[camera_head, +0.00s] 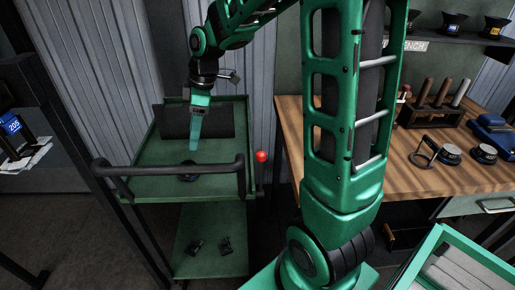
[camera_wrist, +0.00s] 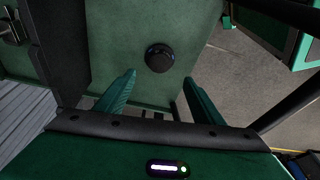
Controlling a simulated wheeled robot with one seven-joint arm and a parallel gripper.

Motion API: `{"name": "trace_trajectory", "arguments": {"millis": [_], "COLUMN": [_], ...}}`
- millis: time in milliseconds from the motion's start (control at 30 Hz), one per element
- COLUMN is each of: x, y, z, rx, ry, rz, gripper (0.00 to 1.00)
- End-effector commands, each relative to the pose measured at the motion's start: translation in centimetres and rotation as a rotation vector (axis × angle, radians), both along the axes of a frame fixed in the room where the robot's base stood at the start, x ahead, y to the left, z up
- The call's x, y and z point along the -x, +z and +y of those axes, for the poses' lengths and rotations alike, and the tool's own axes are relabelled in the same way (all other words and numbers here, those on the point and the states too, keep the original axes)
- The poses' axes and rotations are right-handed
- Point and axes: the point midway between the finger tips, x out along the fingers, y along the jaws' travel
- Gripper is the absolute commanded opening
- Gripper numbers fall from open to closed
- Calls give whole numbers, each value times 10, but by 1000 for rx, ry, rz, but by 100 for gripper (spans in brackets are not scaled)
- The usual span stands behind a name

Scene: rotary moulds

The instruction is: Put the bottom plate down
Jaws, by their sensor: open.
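A small dark round piece (camera_head: 188,178), which looks like the bottom plate, lies on the top tray of the green trolley (camera_head: 150,153), near its front handle. In the wrist view the round piece (camera_wrist: 159,57) sits on the bare green surface, just beyond the fingertips and roughly midway between them. My gripper (camera_head: 194,147) points down over the tray. In the wrist view its two green fingers (camera_wrist: 158,80) are spread apart with nothing between them, clear of the piece. I cannot tell the exact height of the fingertips above the tray.
A dark panel stands at the tray's back. Two small dark items lie on the lower shelf (camera_head: 212,258). A wooden workbench (camera_head: 390,170) with tools stands right.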

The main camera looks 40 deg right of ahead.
Motion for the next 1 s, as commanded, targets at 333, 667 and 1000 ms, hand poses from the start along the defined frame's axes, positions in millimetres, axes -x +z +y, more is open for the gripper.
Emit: {"name": "trace_trajectory", "arguments": {"millis": [333,667,1000], "x": [101,251,298], "y": [18,14,6], "z": [-78,-133,-139], "rx": [71,84,76], "ry": [-590,-1371,-1621], "rz": [117,255,303], "gripper": [62,62,62]}}
